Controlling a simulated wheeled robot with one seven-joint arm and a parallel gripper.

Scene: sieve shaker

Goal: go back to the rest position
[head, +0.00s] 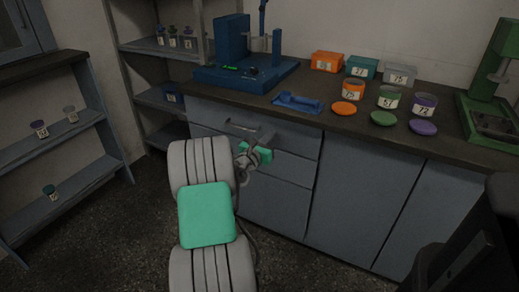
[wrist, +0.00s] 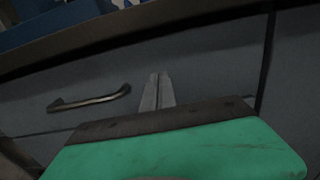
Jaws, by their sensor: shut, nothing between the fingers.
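My gripper (head: 266,141) is in front of the grey drawer front, below the edge of the dark counter, in the head view. In the wrist view my gripper (wrist: 158,78) shows two pale fingers close together, shut and empty. They point towards the drawer front (wrist: 205,75). The drawer handle (wrist: 90,98) is to the left of the fingers in the wrist view. I cannot tell how far the fingertips are from the drawer front.
The counter (head: 420,150) carries a blue shaker (head: 232,40), a blue tray (head: 298,103), several labelled jars and boxes, and round lids. A green machine (head: 490,100) stands at the right. Shelves (head: 70,130) stand at the left. The floor (head: 100,235) between is clear.

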